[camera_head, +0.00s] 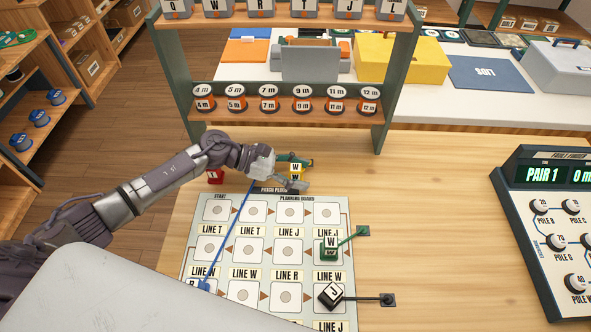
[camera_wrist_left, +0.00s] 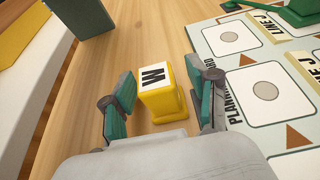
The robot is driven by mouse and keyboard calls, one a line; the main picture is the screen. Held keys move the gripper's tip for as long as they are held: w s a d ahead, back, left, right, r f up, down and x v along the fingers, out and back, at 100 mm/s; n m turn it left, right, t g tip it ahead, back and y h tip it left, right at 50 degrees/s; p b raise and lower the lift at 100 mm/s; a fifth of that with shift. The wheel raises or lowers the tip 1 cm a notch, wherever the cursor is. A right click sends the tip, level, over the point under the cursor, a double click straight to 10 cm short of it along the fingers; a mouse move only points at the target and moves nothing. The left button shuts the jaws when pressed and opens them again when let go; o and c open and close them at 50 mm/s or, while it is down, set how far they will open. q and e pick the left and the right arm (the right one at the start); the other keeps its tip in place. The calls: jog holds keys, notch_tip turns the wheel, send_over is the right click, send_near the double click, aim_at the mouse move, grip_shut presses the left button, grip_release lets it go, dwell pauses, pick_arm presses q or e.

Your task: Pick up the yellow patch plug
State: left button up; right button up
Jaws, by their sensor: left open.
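The yellow patch plug (camera_head: 296,169), marked W, stands on the wooden table just behind the planning board (camera_head: 350,222). My left gripper (camera_head: 294,174) reaches it from the left and is open, with a finger on either side of it. In the left wrist view the yellow plug (camera_wrist_left: 160,95) stands between the spread fingers of the left gripper (camera_wrist_left: 163,98). A gap shows on the left side of the plug; the right finger is closer to it, and I cannot tell whether they touch. My right gripper is not in view.
On the board are a green W plug (camera_head: 329,250), a black J plug (camera_head: 330,295) and a blue plug (camera_head: 203,286) whose cord runs up near my gripper. A red plug (camera_head: 214,177) stands left. A rack (camera_head: 283,115) rises behind; a fault finder (camera_head: 560,230) stands right.

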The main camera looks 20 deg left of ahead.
pick_arm(q)
jog(key=shift+x, duration=0.85)
grip_shut()
jog(key=shift+r, duration=0.1)
